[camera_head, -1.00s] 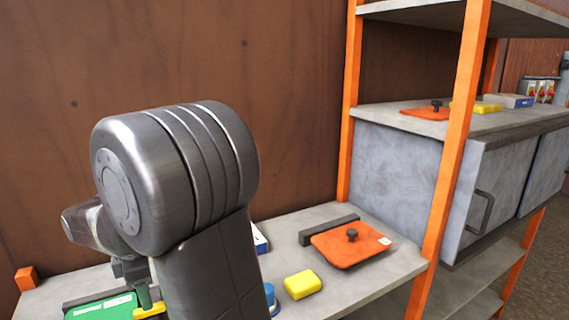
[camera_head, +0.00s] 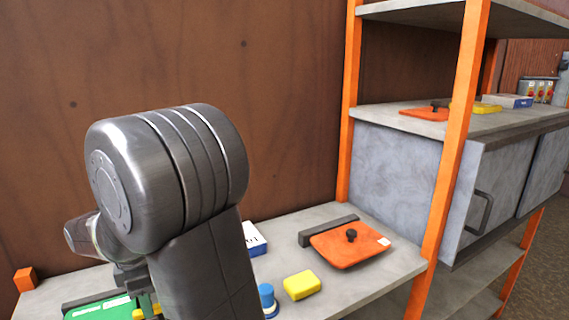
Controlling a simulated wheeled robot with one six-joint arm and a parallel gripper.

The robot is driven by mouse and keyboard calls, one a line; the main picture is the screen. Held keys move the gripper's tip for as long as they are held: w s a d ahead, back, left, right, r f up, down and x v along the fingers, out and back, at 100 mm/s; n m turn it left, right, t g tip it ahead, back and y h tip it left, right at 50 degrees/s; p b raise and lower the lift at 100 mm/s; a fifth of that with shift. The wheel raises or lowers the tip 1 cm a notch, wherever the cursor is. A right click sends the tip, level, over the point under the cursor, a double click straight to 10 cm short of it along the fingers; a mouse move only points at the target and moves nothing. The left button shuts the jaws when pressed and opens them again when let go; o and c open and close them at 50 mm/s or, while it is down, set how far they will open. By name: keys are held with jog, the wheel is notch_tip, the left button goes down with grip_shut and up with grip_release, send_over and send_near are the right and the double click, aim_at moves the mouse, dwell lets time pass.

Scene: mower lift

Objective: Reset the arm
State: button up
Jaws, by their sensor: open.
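My arm fills the left of the head view, with its large grey joint in front of the wooden wall. My gripper (camera_head: 137,283) is small and partly hidden behind my own arm, low on the left. It is open, just above or beside a green case (camera_head: 95,311) with white labels at the left of the grey worktop (camera_head: 330,291). A small green and yellow part shows beside the gripper; I cannot tell whether they touch. The gripper's fingertips are not clear.
On the worktop are a blue cylinder (camera_head: 267,297), a yellow block (camera_head: 302,285), a white and blue box (camera_head: 255,238) and an orange plate (camera_head: 350,245) with a black knob. An orange block (camera_head: 26,279) sits at far left. An orange-posted shelf (camera_head: 446,160) with a grey cabinet stands at right.

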notch_tip(320, 180, up, 12)
notch_tip(320, 180, down, 13)
jog(key=shift+f, duration=0.5)
jog(key=m+b, duration=0.1)
jog(key=m, duration=0.6)
jog(key=shift+r, duration=0.1)
jog(key=shift+m+b, duration=0.3)
jog(key=shift+m, duration=0.6)
jog(key=shift+d+r, duration=0.1)
jog(key=shift+r, duration=0.05)
